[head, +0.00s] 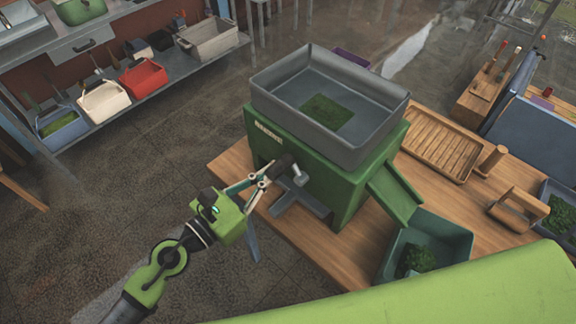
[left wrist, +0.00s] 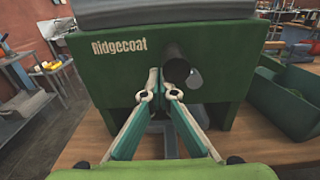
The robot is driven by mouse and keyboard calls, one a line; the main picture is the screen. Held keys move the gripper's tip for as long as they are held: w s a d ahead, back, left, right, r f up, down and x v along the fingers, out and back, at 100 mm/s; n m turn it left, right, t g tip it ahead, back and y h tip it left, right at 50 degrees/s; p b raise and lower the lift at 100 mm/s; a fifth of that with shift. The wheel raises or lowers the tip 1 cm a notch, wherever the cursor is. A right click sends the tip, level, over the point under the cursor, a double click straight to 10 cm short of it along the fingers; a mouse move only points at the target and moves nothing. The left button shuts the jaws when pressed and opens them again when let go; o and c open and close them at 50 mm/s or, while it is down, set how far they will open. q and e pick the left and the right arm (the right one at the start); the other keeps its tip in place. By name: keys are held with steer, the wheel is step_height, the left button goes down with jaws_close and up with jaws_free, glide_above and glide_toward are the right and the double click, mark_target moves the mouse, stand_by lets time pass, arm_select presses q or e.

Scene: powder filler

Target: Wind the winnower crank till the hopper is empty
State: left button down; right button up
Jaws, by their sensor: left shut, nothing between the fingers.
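The winnower (head: 345,190) is a green box on the wooden table, lettered "Ridgecoat" in the left wrist view (left wrist: 110,90). Its grey hopper (head: 285,95) on top holds a patch of green material (head: 327,111) on its floor. The crank (head: 298,174) is on the front face, with a dark round grip that also shows in the left wrist view (left wrist: 177,70). My left gripper (head: 264,181) is shut and empty, its fingertips (left wrist: 160,92) close in front of the grip. I cannot tell whether they touch it. My right gripper is not in view.
A green chute (head: 394,196) slopes to a teal bin (head: 448,236) with green material in it. A ribbed wooden tray (head: 440,150) and a wooden block (head: 519,207) lie at the right. A shelf of bins (head: 222,62) stands at the back left. Open floor lies left of the table.

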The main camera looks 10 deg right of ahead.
arm_select(q)
steer(key=shift+s+d+r+p, duration=0.1)
steer(key=shift+s+r+p, duration=0.05)
steer(key=shift+r+p, duration=0.25)
steer(key=shift+s+d+r+p, duration=0.1)
steer(key=shift+r+p, duration=0.2)
steer(key=shift+r, duration=0.15)
steer(key=shift+s+f, duration=0.1)
steer(key=shift+f, duration=0.05)
steer(key=f+b+v, duration=0.1)
steer(key=b+v, duration=0.6)
steer(key=v, duration=0.2)
steer(key=shift+w+a, duration=0.2)
steer(key=shift+w, duration=0.1)
steer(key=shift+f, duration=0.1)
